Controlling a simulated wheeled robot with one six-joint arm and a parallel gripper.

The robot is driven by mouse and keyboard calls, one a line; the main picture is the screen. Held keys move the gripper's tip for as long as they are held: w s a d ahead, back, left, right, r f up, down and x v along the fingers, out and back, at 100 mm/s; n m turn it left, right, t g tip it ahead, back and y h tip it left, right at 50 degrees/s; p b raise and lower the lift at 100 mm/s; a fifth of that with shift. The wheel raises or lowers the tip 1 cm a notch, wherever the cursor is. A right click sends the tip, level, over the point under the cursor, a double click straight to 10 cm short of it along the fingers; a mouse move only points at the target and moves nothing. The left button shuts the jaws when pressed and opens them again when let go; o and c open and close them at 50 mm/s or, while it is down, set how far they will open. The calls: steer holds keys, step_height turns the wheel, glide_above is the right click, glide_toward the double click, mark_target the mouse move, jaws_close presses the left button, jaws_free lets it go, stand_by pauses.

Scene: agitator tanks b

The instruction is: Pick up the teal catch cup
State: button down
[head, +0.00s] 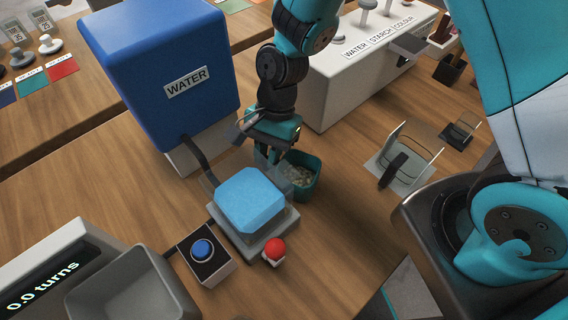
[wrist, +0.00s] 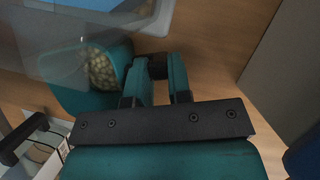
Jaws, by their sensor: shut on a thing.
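The teal catch cup (head: 306,178) stands beside the clear tank with the blue block, and pale bead-like pieces lie inside it. In the wrist view the cup (wrist: 72,98) is left of my fingers, its open mouth facing the camera. My gripper (head: 272,150) is at the cup's back left edge in the head view. In the wrist view my gripper (wrist: 160,72) is shut on a small dark part at the cup's side, which looks like a grip of the cup. The fingers partly hide that part. I cannot tell whether the cup's base touches the table.
The clear tank with the blue block (head: 249,195) is close at the cup's left. The blue water tank (head: 160,75) stands behind left, and the white dispenser (head: 350,75) behind right. A red knob (head: 274,249) and blue button (head: 202,249) are in front.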

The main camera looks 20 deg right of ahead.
steer(key=shift+r, duration=0.1)
steer(key=shift+w+d+r, duration=0.1)
steer(key=shift+r, duration=0.35)
steer(key=shift+w+d+b, duration=0.65)
steer(key=shift+w+d, duration=0.5)
steer(key=shift+w, duration=0.05)
steer(key=shift+w+d+r, duration=0.2)
steer(key=shift+w, duration=0.05)
step_height(320, 180, up, 13)
steer(key=shift+r, duration=0.2)
steer(key=shift+s, duration=0.1)
steer(key=c, duration=1.6)
jaws_free()
jaws_close()
